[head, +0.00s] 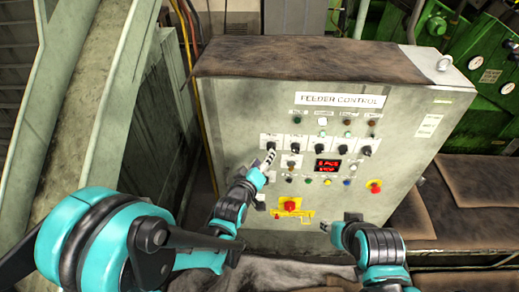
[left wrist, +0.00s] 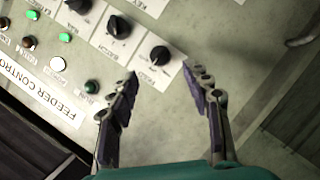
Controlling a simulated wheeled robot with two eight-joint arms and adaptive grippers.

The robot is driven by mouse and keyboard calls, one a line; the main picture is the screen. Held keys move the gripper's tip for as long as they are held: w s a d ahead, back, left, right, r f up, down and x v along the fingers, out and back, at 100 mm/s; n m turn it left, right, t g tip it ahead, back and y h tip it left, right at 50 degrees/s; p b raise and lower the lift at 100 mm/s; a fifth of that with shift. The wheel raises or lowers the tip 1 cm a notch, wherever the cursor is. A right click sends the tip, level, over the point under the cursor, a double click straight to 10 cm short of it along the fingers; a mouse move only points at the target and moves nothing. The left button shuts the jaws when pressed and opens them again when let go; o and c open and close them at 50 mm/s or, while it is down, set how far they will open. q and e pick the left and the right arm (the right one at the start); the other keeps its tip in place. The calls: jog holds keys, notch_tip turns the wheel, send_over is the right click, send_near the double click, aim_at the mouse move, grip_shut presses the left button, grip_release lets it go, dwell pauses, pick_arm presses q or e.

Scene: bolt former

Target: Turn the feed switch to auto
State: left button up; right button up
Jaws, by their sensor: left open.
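The feed switch is a black rotary knob on a white label plate, the leftmost of the row of knobs (head: 271,146) on the feeder control panel. In the left wrist view this knob (left wrist: 160,55) is at the upper middle, its small label blurred and its pointer setting not readable. My left gripper (head: 267,160) is just in front of it. In the left wrist view the left gripper (left wrist: 161,72) is open, with one finger on either side of the knob's line and nothing between them. My right gripper (head: 325,226) is low, in front of the panel's lower part; its jaws are too small to judge.
The feeder control cabinet (head: 420,100) carries more knobs, lamps, a red display (head: 327,165) and a red emergency button on yellow (head: 290,205). Another red knob (head: 375,186) is at its right. A pale metal beam (head: 85,110) stands at the left, green machinery (head: 485,65) behind right.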

pick_arm(q)
jog(key=x, duration=0.7)
jog(key=shift+b, duration=0.4)
jog(key=shift+s+d, duration=0.1)
grip_shut()
